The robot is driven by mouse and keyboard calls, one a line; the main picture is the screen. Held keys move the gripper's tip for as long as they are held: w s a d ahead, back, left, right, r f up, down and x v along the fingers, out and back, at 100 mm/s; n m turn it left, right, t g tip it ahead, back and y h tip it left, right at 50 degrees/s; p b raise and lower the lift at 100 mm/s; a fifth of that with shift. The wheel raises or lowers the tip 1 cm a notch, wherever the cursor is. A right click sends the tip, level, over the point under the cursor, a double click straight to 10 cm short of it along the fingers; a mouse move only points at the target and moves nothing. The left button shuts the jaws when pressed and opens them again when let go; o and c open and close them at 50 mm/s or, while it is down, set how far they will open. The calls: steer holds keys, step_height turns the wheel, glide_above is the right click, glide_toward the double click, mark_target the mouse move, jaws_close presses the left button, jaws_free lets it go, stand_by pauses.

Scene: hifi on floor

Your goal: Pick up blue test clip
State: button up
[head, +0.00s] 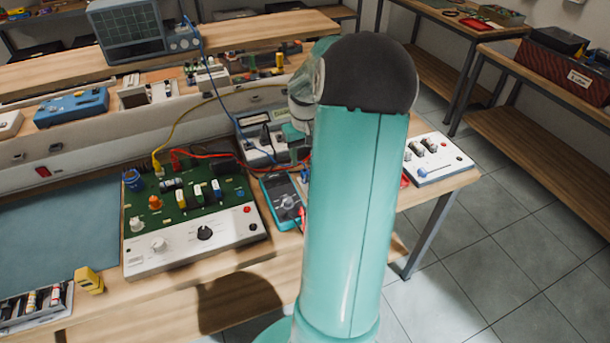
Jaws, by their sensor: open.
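A blue lead (224,100) runs down from the oscilloscope toward the grey instruments behind the circuit board. I cannot make out a separate blue test clip on its end, which is lost near my arm. A round blue part (132,180) sits at the back left corner of the green circuit board (225,215); I cannot tell whether it is a clip. My gripper (294,135) shows only in part at the left of my teal arm, above the bench behind the blue meter. It is open, and no held object is visible. My arm hides the bench behind it.
Yellow and red leads (205,153) cross behind the board. A blue meter (283,203) lies right of it. A white box (435,158) stands at the bench's right end. A yellow tool (89,280) lies front left beside a teal mat (60,235). Tiled floor is clear at right.

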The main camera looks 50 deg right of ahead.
mark_target(305, 170)
steer(key=f, duration=0.7)
steer(key=shift+w+d+f, duration=0.25)
steer(key=shift+d+f, duration=0.1)
steer(key=c, duration=0.9)
